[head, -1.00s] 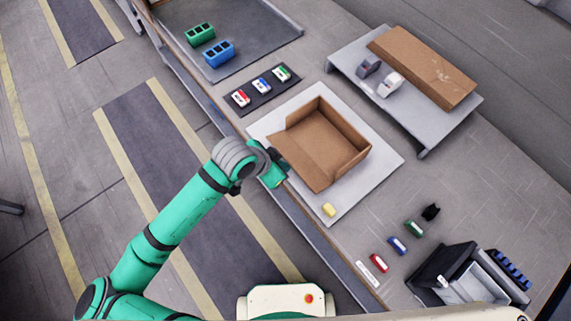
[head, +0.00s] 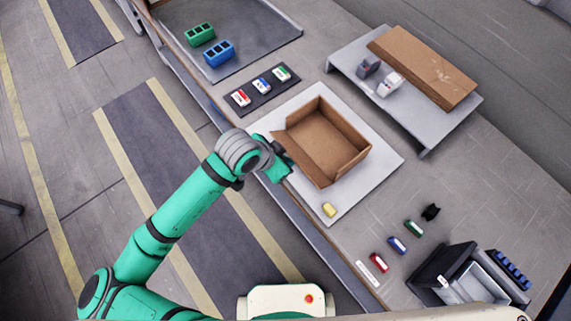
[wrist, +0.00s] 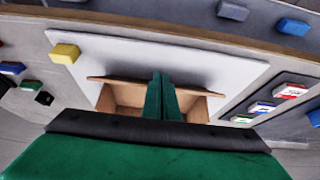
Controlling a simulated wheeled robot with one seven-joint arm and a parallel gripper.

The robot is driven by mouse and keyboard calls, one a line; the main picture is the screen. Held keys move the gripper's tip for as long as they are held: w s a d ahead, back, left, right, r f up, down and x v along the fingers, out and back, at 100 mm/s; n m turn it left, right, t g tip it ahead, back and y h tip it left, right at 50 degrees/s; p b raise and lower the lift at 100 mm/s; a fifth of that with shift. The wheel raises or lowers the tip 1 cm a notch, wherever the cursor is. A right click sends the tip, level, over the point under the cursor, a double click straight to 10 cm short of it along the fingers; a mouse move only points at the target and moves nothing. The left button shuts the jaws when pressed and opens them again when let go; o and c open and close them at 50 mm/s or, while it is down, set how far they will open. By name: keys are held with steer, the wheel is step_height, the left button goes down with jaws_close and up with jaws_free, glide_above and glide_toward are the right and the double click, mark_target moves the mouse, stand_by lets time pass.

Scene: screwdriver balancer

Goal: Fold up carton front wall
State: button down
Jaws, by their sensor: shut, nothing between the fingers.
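The open brown carton (head: 330,142) sits on a white board (head: 384,170), with its back and side walls standing. Its front wall (head: 300,160), on the side facing my arm, is tilted up from the base rather than flat; its exact angle is hard to tell. My gripper (head: 284,163) is at this front side, low over the board's near edge. In the wrist view, my gripper's closed fingers (wrist: 163,80) overlap the middle of the front wall (wrist: 118,82) and hide part of it. They hold nothing; whether they touch the wall is unclear.
A yellow block (head: 329,210) lies on the board near the carton. A dark mat (head: 262,92) with small coloured items is beyond the board. A raised grey shelf (head: 350,68) carries a flat brown carton (head: 422,67). Small coloured blocks and a dark bin (head: 445,270) are at lower right.

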mark_target(295, 158)
steer(key=shift+w+d+r, duration=0.5)
steer(key=shift+d+r, duration=0.15)
steer(key=shift+w+d, duration=0.1)
stand_by(0.3)
steer(key=shift+w+d+r, duration=0.3)
steer(key=shift+w+d, duration=0.15)
steer(key=shift+d, duration=0.2)
steer(key=shift+a, duration=0.1)
steer(key=shift+s+a, duration=0.45)
steer(key=shift+a, duration=0.05)
step_height(295, 158, up, 7)
stand_by(0.5)
